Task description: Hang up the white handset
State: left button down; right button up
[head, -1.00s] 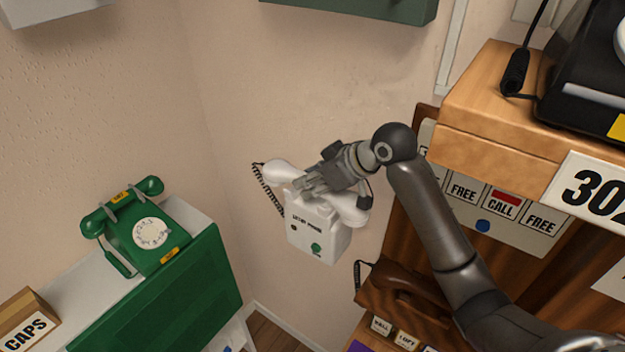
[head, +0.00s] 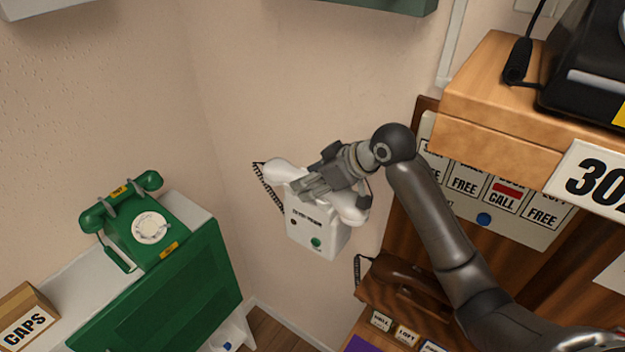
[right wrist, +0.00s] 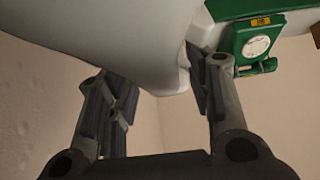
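The white phone body (head: 316,236) is on the wall near the middle of the head view. The white handset lies across its top, with its left end (head: 283,172) and right end (head: 350,209) showing on either side of my right gripper. My right gripper (head: 308,190) is over the handset's middle and hides the seating there. In the right wrist view its fingers (right wrist: 165,95) stand wide apart, with a white surface (right wrist: 130,40) close behind and between them. They look open; contact is unclear. My left gripper is not in view.
A green dial phone (head: 135,222) stands on a shelf at left, beside a CAPS box (head: 25,318). A wooden cabinet (head: 480,100) with a black device is at right. A brown handset (head: 405,274) lies below my right arm. The wall left of the white phone is clear.

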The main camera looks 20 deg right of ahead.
dwell(0.3)
notch_tip(320, 180, up, 10)
dwell(0.4)
jog(key=shift+f, duration=0.1)
dwell(0.4)
